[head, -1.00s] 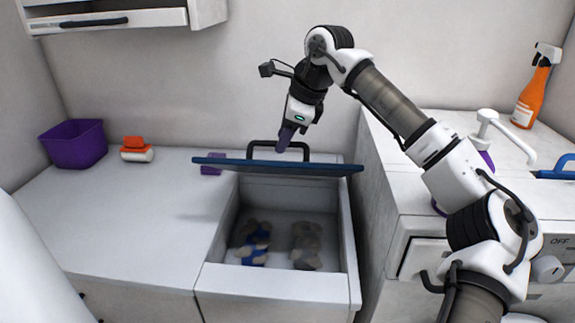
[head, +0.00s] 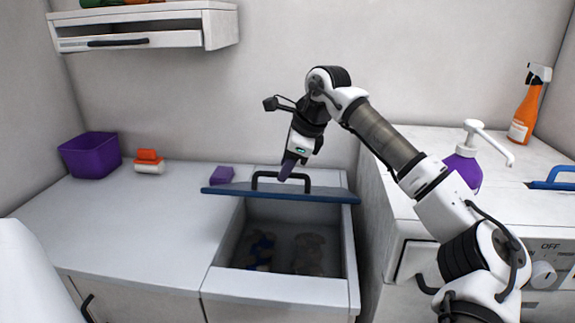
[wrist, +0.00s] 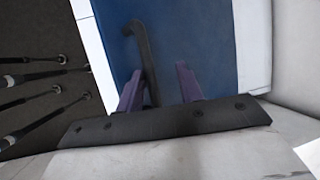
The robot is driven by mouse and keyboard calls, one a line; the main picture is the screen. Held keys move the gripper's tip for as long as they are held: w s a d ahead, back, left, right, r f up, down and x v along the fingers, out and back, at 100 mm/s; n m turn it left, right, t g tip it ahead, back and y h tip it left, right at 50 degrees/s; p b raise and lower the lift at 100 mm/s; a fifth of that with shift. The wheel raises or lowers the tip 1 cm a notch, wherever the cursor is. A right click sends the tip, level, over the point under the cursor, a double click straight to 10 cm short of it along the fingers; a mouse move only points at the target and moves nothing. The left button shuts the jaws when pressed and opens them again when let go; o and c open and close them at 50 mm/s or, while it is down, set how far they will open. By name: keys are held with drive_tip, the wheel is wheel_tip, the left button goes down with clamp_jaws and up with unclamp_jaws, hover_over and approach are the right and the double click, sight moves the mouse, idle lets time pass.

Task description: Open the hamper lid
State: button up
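The hamper (head: 280,285) is a white box set into the counter, with brown and blue-and-tan soft items inside, now in shade. Its blue lid (head: 225,191) is partly raised and seen nearly edge-on over the back of the opening. A dark handle (head: 305,177) stands on the lid. My gripper (head: 286,172) points down at the handle with its purple fingers. In the wrist view, my gripper (wrist: 160,80) has its fingers apart, and the handle (wrist: 147,55) runs close beside the left finger. Whether they touch is unclear.
A purple bin (head: 90,157), an orange-and-white brush (head: 149,161) and a purple block (head: 222,174) sit on the counter, the block close behind the lid. A purple pump bottle (head: 464,166) and an orange spray bottle (head: 525,112) stand right. The left counter (head: 120,225) is clear.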

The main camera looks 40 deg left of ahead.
drive_tip(key=w+d+r+p, duration=0.1)
drive_tip(key=w+r+p, duration=0.2)
drive_tip(key=r, duration=0.4)
drive_tip(key=w+d+r+p, duration=0.1)
drive_tip(key=w+r+p, duration=0.3)
drive_tip(key=r, duration=0.3)
drive_tip(key=shift+d, duration=0.4)
idle(0.8)
idle(0.6)
